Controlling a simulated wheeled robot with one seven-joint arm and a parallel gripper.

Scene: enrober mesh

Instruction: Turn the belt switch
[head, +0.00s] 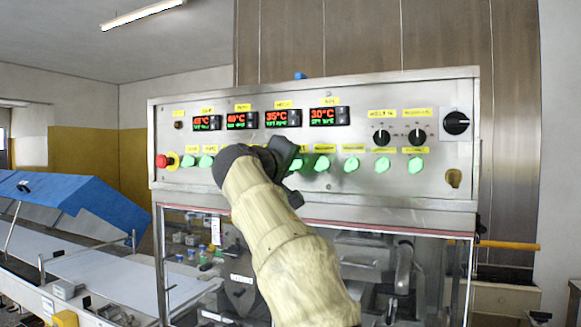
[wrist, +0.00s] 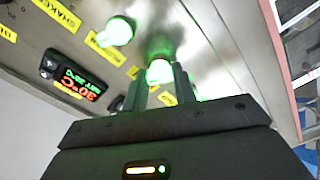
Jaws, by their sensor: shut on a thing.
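A row of green-lit rotary switches runs along the steel control panel (head: 365,112). In the wrist view my gripper (wrist: 160,80) has its two fingers on either side of one green-lit switch knob (wrist: 160,70) and is shut on it. In the head view my gripper (head: 281,160) is against the panel, and its dark body covers part of the switch row, so the held knob is hidden there. The label of the held knob cannot be read, so I cannot tell from it whether this is the belt switch.
Another lit knob (wrist: 116,32) is close by the held one. Temperature displays (head: 283,118) sit above the row. A red emergency button (head: 162,161) is at the panel's left end. Black dials (head: 456,123) are at the upper right. A conveyor with a blue cover (head: 75,190) stands left.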

